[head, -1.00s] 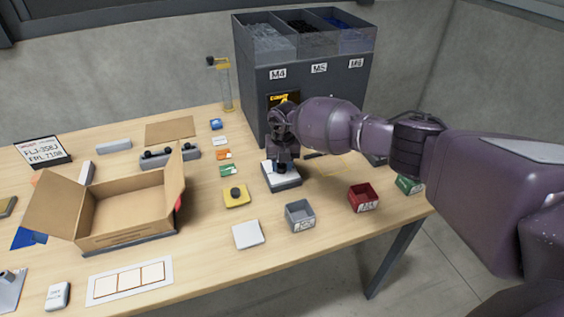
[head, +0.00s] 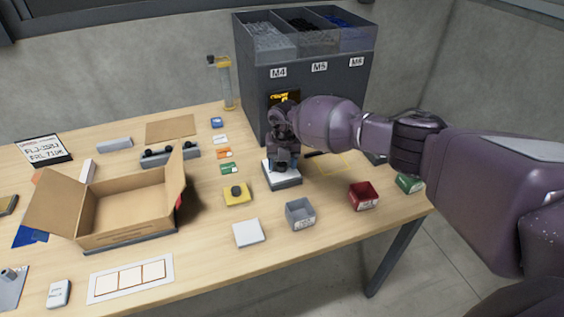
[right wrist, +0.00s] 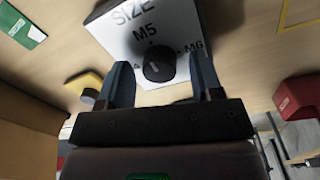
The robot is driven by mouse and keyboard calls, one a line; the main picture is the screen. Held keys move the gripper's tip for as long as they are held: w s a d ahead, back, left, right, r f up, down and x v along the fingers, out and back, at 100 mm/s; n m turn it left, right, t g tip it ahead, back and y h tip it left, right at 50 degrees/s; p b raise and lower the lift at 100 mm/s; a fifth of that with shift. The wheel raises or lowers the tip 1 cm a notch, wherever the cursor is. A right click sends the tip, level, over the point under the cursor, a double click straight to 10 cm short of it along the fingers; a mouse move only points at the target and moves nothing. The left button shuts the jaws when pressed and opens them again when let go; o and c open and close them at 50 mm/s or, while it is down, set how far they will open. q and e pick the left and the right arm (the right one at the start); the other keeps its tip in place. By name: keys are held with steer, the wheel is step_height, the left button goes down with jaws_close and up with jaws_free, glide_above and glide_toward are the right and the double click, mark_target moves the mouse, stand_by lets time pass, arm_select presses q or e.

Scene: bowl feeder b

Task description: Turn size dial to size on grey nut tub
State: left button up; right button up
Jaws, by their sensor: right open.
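The size dial is a black round knob (right wrist: 158,65) on a white-topped box. The box (head: 283,182) stands in front of the feeder in the head view. In the right wrist view its plate (right wrist: 185,22) reads SIZE, M5 and M6; another mark is partly hidden by a finger. The knob's pale line is too small to read surely. My right gripper (head: 283,161) is open over the box, its fingers (right wrist: 162,70) on either side of the knob with gaps showing. The grey nut tub (head: 300,216) stands in front; its label is unreadable. My left gripper is out of view.
The dark feeder (head: 312,95) has bins marked M4, M5 and M6 behind the dial. A red tub (head: 363,197) and green tub (head: 409,184) stand right. A yellow button box (head: 237,194) and open carton (head: 130,207) are left.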

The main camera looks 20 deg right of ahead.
mark_target(284, 164)
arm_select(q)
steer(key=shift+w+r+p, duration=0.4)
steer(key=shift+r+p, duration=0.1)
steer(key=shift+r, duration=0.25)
arm_select(e)
step_height(284, 164, up, 11)
steer(key=shift+d, duration=0.25)
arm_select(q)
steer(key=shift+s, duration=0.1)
arm_select(e)
steer(key=shift+f, duration=0.1)
